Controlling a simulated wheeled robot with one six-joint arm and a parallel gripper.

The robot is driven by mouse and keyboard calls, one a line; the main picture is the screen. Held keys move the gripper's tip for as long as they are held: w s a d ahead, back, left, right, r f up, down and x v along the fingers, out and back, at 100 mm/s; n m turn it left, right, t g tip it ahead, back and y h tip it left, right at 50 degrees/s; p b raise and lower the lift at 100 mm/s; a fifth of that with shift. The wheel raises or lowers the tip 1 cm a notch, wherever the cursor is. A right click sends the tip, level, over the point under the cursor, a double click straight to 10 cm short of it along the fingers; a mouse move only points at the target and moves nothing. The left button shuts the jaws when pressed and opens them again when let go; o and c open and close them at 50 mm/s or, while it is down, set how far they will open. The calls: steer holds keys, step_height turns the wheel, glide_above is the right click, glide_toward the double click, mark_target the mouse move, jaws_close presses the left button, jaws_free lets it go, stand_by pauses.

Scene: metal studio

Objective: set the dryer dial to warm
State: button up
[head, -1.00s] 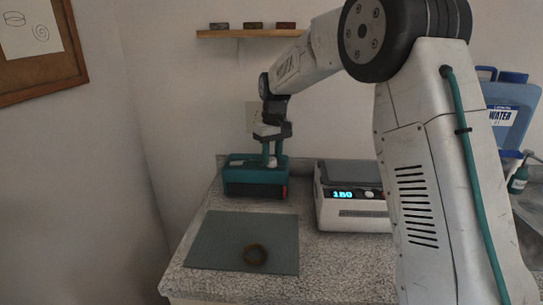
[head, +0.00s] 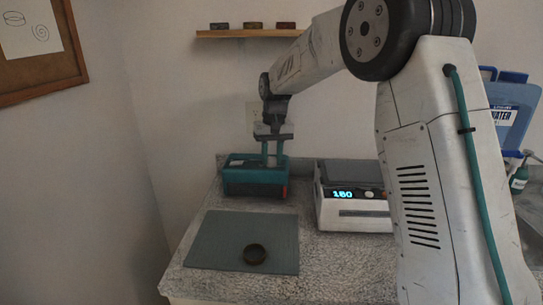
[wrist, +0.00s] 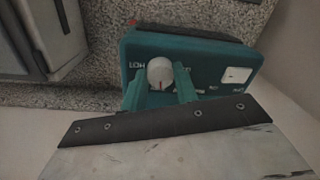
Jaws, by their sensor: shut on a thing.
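The dryer (head: 250,187) is a teal box at the back left of the counter; its top panel also shows in the wrist view (wrist: 215,55). Its dial (wrist: 159,70) is a round white knob with a red mark, which points toward the bottom of the wrist picture. A label beside the knob on the left seems to read HOT upside down; the other labels are partly hidden by a finger. My gripper (head: 271,161) reaches down onto the dryer from above. In the wrist view its two teal fingers (wrist: 160,90) are shut on the dial, one on each side.
A white machine (head: 352,195) with a lit display reading 180 stands right of the dryer. A grey-green mat (head: 225,240) in front holds a small dark round piece (head: 254,254). A shelf (head: 250,34) hangs above. A blue water container (head: 508,105) stands at the right.

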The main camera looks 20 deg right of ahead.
mark_target(273, 158)
steer(key=shift+r, duration=0.1)
steer(key=o, duration=1)
steer(key=shift+c, duration=0.2)
steer(key=r, duration=0.7)
steer(key=shift+d+r, duration=0.2)
steer(key=shift+r, duration=0.15)
steer(key=s+f, duration=0.2)
steer(key=shift+s+d+f+g, duration=0.1)
steer(key=shift+s+f+g, duration=0.05)
steer(key=shift+f+g, duration=0.2)
steer(key=s+d+t, duration=0.1)
steer(key=s+t, duration=0.1)
steer(key=s, duration=4)
steer(key=shift+d+n+h, duration=0.3)
steer(key=shift+d, duration=0.1)
